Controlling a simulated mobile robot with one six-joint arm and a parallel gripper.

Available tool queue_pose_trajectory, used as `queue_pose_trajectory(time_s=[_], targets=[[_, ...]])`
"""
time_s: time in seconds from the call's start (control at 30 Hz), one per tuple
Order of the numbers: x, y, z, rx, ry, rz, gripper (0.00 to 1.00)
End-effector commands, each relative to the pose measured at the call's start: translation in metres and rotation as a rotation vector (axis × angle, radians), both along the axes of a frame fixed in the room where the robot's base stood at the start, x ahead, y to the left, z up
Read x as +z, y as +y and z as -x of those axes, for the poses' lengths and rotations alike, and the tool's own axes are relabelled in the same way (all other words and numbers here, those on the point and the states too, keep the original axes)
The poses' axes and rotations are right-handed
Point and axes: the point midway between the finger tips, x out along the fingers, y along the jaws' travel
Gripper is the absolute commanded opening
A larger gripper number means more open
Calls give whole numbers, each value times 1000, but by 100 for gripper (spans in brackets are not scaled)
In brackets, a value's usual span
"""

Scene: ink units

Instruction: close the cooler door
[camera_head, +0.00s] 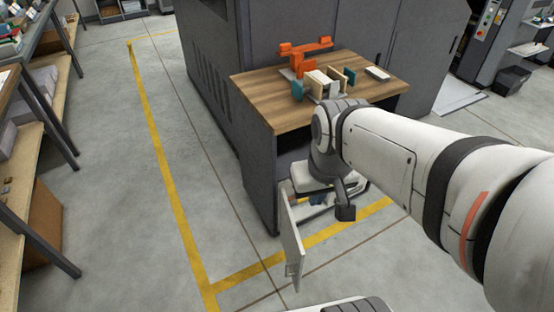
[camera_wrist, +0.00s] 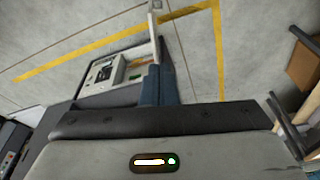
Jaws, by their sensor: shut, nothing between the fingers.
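The cooler door (camera_head: 291,240) is a thin pale panel, swung wide open and standing out from the cooler's left front edge in the head view. It shows edge-on in the wrist view (camera_wrist: 155,35). The cooler (camera_head: 312,175) is built in under the wooden counter. Its open interior, with small items, shows in the wrist view (camera_wrist: 115,70). My gripper (camera_head: 345,212) is shut and empty, in front of the cooler and right of the door. In the wrist view its dark fingers (camera_wrist: 158,88) overlap the door's near end; I cannot tell whether they touch.
The wooden counter (camera_head: 330,85) carries an orange object (camera_head: 304,52) and several small blocks. Tall grey cabinets stand behind. Shelving (camera_head: 30,130) lines the left side. The floor with yellow lines (camera_head: 175,190) is clear left of the door.

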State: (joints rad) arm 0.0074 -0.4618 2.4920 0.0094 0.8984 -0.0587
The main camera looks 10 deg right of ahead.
Motion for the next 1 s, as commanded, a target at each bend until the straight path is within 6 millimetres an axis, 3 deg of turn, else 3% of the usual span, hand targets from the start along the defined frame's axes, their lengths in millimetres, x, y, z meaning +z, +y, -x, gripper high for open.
queue_pose_trajectory(time_s=[0.17,0.7,0.83,1.0], targets=[[-67,-1,-23,213,47,-1,0],[-321,-8,-128,1242,12,-88,0],[-365,-11,-144,1415,-35,-100,0],[-393,-14,-155,1541,-78,-105,0]])
